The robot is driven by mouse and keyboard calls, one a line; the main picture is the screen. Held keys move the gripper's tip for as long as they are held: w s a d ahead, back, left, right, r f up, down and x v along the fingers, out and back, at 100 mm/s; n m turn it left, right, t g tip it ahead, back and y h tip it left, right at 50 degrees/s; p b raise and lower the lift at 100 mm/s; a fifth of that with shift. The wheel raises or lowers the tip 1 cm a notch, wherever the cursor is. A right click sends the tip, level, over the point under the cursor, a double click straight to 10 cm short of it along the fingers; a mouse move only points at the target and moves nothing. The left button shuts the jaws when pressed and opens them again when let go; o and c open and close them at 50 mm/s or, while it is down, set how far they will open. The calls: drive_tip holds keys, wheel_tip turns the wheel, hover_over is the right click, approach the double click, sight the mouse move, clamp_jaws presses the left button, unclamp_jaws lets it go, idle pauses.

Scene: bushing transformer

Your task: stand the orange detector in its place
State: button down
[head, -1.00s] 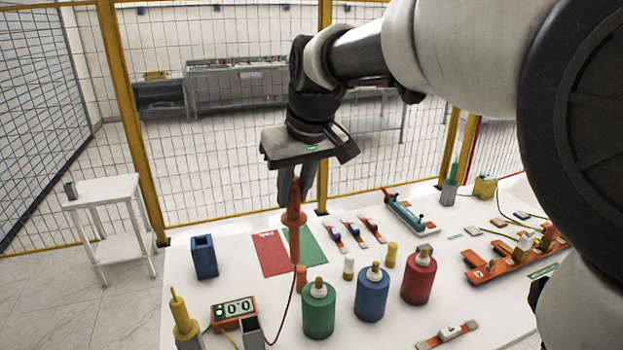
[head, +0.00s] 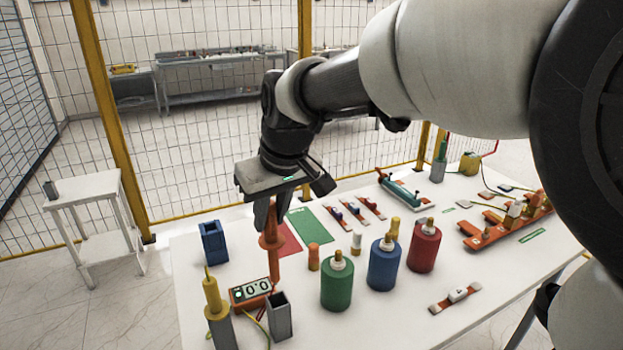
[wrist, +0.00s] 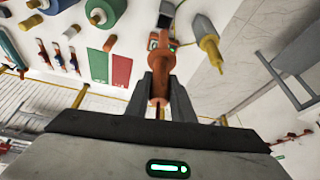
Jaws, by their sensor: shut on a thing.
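My gripper (head: 268,218) is shut on the orange detector (head: 272,256), which hangs upright with its thin end down. The detector also shows between my fingers in the wrist view (wrist: 160,86). Its lower end appears just above or behind the open grey square holder (head: 279,317) at the table's front left. I cannot tell whether it overlaps the opening. No other detector shows in this holder. A yellow detector (head: 215,297) stands in a second grey holder to the left. An orange meter box (head: 251,292) with a lit display sits between them, towards the back.
A blue open holder (head: 213,243) stands behind the meter. Green (head: 337,285), blue (head: 384,264) and red (head: 424,247) bushings stand to the right, with a short orange cylinder (head: 313,257) nearby. Red and green mats lie behind. Thin cables run near the grey holders.

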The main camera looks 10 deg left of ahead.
sight(278, 276)
idle(0.3)
drive_tip(key=shift+f+b, duration=1.2)
drive_tip(key=shift+f, duration=0.6)
drive_tip(key=shift+f+b, duration=4.85)
drive_tip(key=shift+f, duration=1.2)
drive_tip(key=shift+f+b, duration=0.45)
drive_tip(key=shift+f, duration=0.2)
drive_tip(key=c, duration=1.5)
unclamp_jaws()
drive_tip(key=shift+o, duration=0.2)
